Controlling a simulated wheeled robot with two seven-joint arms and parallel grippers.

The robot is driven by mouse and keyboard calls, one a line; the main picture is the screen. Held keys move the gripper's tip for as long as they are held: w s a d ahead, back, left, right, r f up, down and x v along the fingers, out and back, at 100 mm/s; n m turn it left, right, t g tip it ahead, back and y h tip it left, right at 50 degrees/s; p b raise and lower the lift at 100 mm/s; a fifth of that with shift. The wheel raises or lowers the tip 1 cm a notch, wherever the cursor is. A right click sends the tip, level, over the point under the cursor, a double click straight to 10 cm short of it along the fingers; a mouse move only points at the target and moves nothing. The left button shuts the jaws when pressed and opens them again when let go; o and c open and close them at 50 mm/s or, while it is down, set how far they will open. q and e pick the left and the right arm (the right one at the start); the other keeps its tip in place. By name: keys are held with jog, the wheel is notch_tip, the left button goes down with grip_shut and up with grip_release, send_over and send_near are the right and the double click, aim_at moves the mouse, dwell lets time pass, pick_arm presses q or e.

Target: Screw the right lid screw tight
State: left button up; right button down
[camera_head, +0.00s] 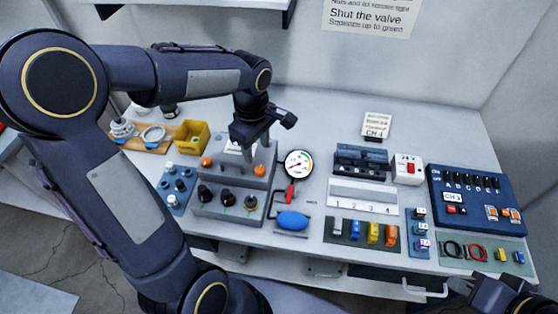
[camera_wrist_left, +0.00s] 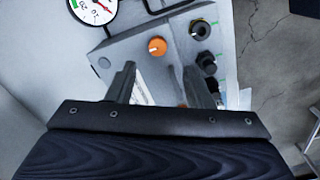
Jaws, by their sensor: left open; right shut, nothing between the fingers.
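The grey box (camera_head: 232,176) has two orange lid screws on top, the right lid screw (camera_head: 260,170) and the left one (camera_head: 206,162). My left gripper (camera_head: 245,152) is open above the lid, pointing down, near the right screw. In the left wrist view, the right screw (camera_wrist_left: 157,46) shows upright just beyond the fingertips (camera_wrist_left: 160,82), with nothing between them. The left screw (camera_wrist_left: 182,104) is partly hidden by a finger. My right gripper (camera_head: 492,292) is shut and empty at the bottom right, partly cut off by the frame.
A round gauge (camera_head: 299,164) stands right of the box, above a red-handled valve (camera_head: 290,193) and a blue bulb (camera_head: 292,221). Black knobs (camera_head: 228,198) line the box's front. A yellow bin (camera_head: 192,137) and a blue knob tray (camera_head: 176,190) stand to the left.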

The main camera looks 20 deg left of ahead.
aim_at(260, 169)
pick_arm(q)
jog(key=shift+w+d+f, duration=0.15)
jog(key=shift+w+f, duration=0.15)
jog(key=shift+f, duration=0.05)
notch_tip(260, 169, down, 8)
jog(key=shift+s+r, duration=0.1)
jog(key=shift+r, duration=0.15)
jog(key=c, duration=1)
